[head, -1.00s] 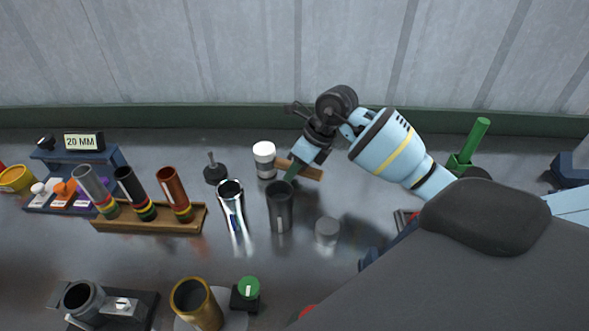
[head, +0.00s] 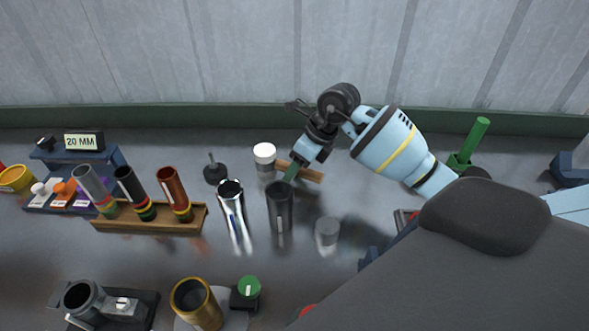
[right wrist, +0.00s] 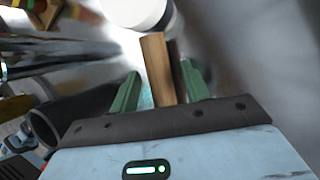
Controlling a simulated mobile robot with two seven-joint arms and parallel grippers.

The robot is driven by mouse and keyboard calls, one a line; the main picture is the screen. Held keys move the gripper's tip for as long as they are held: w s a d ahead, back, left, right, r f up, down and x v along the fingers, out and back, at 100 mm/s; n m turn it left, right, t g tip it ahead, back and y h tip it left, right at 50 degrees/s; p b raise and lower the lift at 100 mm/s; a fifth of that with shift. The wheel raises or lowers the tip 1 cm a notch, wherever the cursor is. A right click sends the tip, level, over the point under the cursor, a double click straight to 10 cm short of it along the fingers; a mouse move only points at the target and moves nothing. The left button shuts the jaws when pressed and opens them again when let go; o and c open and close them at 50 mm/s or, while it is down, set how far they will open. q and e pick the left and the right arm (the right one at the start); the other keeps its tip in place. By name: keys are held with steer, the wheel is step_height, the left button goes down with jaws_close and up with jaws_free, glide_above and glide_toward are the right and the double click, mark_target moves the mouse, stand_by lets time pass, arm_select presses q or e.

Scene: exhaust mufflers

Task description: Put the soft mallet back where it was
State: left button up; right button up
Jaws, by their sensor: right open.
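The soft mallet lies on the dark bench, with its white-ended head (head: 264,153) standing beyond the dark grey tube and its wooden handle (head: 309,173) pointing right. My right gripper (head: 292,172) is open at the handle, coming down from above. In the right wrist view, its green fingers (right wrist: 160,82) stand apart on either side of the wooden handle (right wrist: 155,58), with the white head (right wrist: 138,10) just past the fingertips. Whether a finger touches the handle I cannot tell. My left gripper is not in view.
A dark grey tube (head: 279,208) and a chrome tube (head: 231,205) stand close in front of the mallet. A wooden rack (head: 112,224) with several tubes is at left. A grey cylinder (head: 327,232) stands nearer me. A green post (head: 475,142) is at right.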

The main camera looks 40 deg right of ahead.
steer(key=v, duration=1.1)
stand_by(1.2)
